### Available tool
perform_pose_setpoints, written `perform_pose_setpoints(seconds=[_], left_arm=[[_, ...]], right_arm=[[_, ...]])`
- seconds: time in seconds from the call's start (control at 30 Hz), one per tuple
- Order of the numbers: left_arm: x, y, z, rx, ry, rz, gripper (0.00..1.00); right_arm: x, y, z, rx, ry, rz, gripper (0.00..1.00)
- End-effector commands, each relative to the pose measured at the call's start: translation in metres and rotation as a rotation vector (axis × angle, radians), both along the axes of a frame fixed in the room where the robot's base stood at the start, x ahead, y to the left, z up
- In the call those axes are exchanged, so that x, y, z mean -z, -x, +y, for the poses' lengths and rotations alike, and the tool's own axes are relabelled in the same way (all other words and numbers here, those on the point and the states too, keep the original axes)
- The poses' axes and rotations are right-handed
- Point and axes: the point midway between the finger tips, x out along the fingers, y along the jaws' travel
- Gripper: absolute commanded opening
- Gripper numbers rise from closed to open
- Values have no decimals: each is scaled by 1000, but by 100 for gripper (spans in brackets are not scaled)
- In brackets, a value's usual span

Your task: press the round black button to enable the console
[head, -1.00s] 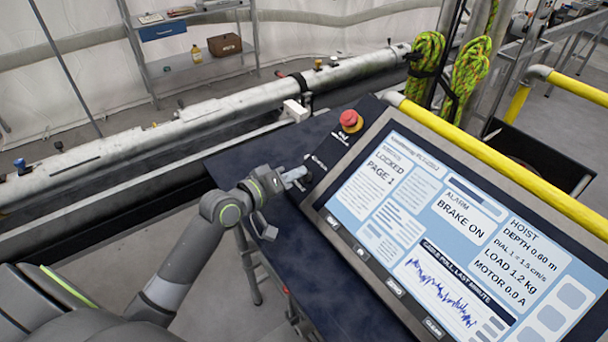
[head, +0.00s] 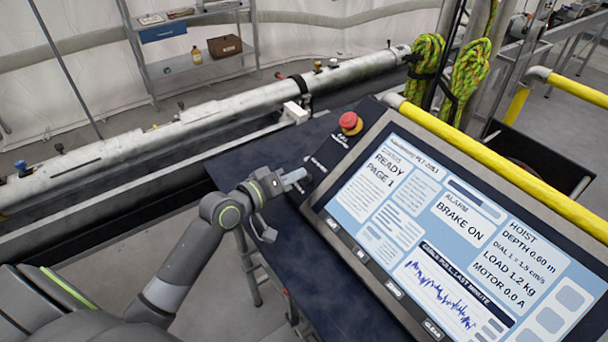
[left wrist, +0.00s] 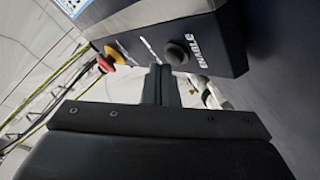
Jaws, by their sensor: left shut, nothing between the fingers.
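The round black button (left wrist: 177,53) is on the dark side panel of the console, beside the word ENABLE, in the left wrist view. In the head view my gripper hides it. My left gripper (head: 297,177) is shut and empty, its tips at the lower end of the panel. In the left wrist view the closed fingers (left wrist: 160,70) reach up to just beside and below the button; I cannot tell whether they touch it. The console screen (head: 385,187) reads READY, PAGE 1 and BRAKE ON. My right gripper is not in view.
A red mushroom button (head: 350,122) sits at the panel's upper end. A yellow rail (head: 490,165) runs behind the console, with green rope coils (head: 427,62) above it. A long metal tube (head: 220,115) lies behind the dark bench (head: 320,255).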

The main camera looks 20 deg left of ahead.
Motion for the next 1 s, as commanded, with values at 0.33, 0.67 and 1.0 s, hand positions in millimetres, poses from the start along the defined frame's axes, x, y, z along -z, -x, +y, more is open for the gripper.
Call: perform_pose_setpoints(seconds=[0.33,0.67,1.0], left_arm=[[-6,4,2,0,0,0,0],[-20,10,6,0,-1,0,0],[-47,27,16,0,-3,1,0]], right_arm=[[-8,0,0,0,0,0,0],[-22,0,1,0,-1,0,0],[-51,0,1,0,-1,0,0]])
